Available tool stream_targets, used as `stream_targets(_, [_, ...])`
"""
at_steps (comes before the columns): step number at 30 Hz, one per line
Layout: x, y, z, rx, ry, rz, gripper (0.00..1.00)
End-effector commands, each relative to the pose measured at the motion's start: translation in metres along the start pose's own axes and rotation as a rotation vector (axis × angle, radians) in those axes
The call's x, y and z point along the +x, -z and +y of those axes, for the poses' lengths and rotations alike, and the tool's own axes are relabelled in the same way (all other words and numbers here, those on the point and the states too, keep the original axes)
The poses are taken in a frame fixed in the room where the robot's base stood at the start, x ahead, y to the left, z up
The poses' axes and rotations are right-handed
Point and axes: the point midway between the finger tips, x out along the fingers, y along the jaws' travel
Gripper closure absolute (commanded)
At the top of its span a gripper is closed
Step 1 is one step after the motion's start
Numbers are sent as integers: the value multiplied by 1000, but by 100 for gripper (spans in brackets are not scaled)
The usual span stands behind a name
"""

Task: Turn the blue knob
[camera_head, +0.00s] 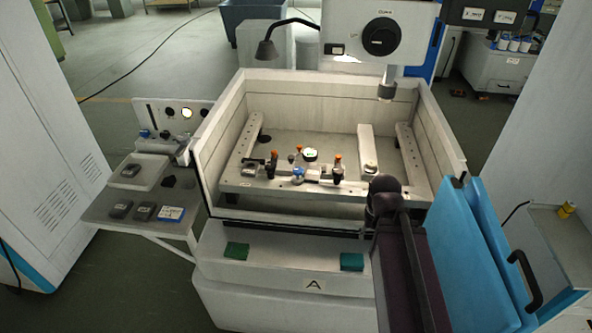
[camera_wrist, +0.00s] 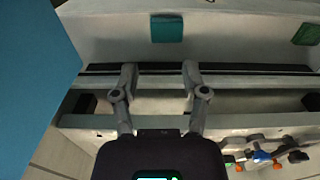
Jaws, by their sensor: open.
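A small blue knob (camera_head: 298,175) sits on the front rail inside the open machine tank, among orange-topped and black clamp parts. A blue part, which looks like the same knob, also shows at the lower right of the wrist view (camera_wrist: 262,156). My gripper (camera_wrist: 159,70) is open and empty, with two grey fingers spread apart above the tank's front edge. It is well to one side of the blue knob and does not touch it. In the head view my dark arm reaches in at the tank's front right, and the fingers cannot be made out.
The tank wall (camera_head: 217,130) surrounds the rail. A teal pad (camera_head: 352,262) and a green pad (camera_head: 236,251) lie on the front ledge. A blue door panel (camera_head: 462,250) stands at right. A side shelf (camera_head: 100,207) at left holds small blocks. The machine head (camera_head: 350,30) overhangs the back.

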Motion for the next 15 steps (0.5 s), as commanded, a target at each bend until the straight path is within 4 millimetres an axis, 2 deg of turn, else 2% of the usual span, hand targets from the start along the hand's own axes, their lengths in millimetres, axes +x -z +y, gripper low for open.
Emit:
stream_targets(5, [0,0,0,0,0,0,43])
stream_targets(6, [0,0,0,0,0,0,40])
stream_targets(9, [1,1,0,-4,-3,0,12])
stream_targets(15, [9,9,-4,-78,-51,0,12])
